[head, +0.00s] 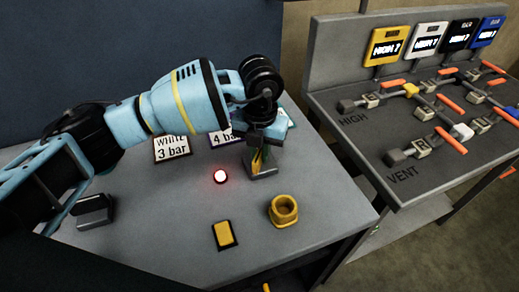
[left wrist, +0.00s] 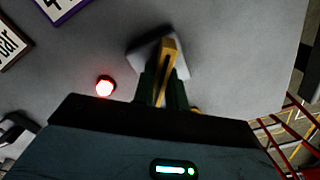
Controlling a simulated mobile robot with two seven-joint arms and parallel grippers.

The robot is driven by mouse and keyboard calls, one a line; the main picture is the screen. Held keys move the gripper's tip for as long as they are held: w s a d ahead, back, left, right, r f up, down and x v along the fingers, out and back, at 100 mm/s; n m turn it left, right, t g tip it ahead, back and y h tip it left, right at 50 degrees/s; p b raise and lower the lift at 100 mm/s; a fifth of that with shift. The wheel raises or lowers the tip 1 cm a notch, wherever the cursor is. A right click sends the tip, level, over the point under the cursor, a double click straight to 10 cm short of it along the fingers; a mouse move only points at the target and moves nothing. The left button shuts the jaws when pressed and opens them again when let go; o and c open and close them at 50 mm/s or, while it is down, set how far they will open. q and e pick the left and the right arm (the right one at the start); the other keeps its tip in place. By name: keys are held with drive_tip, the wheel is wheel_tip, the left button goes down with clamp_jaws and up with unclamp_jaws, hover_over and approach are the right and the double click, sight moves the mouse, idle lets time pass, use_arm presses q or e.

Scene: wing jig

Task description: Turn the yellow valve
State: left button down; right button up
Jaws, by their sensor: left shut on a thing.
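My left gripper (head: 258,158) points down at the grey table and is shut on a slim yellow piece (left wrist: 168,58). This piece stands at a grey block (head: 262,173), which also shows in the left wrist view (left wrist: 143,50). The fingers hide part of the piece, and I cannot tell whether it is clear of the block. On the panel at the right is a yellow valve block (head: 411,89) among pipes with orange handles, apart from my gripper. My right gripper is not in view.
The grey table (head: 160,255) holds a lit red button (head: 221,177), a yellow hex socket (head: 284,210), a yellow switch (head: 224,235), a grey block (head: 94,211) and label cards (head: 172,148). A gap separates it from the panel (head: 335,50), which carries coloured displays (head: 388,46).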

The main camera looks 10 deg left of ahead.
sight(260, 152)
use_arm(q)
drive_tip(key=m, duration=0.5)
drive_tip(key=shift+r+m, duration=0.1)
drive_tip(key=shift+m, duration=0.2)
drive_tip(key=m, duration=0.4)
drive_tip(key=shift+m, duration=0.3)
drive_tip(key=c, duration=1.4)
unclamp_jaws()
drive_tip(key=shift+c, duration=0.2)
drive_tip(key=shift+r, duration=3.85)
drive_tip(key=shift+f, duration=0.1)
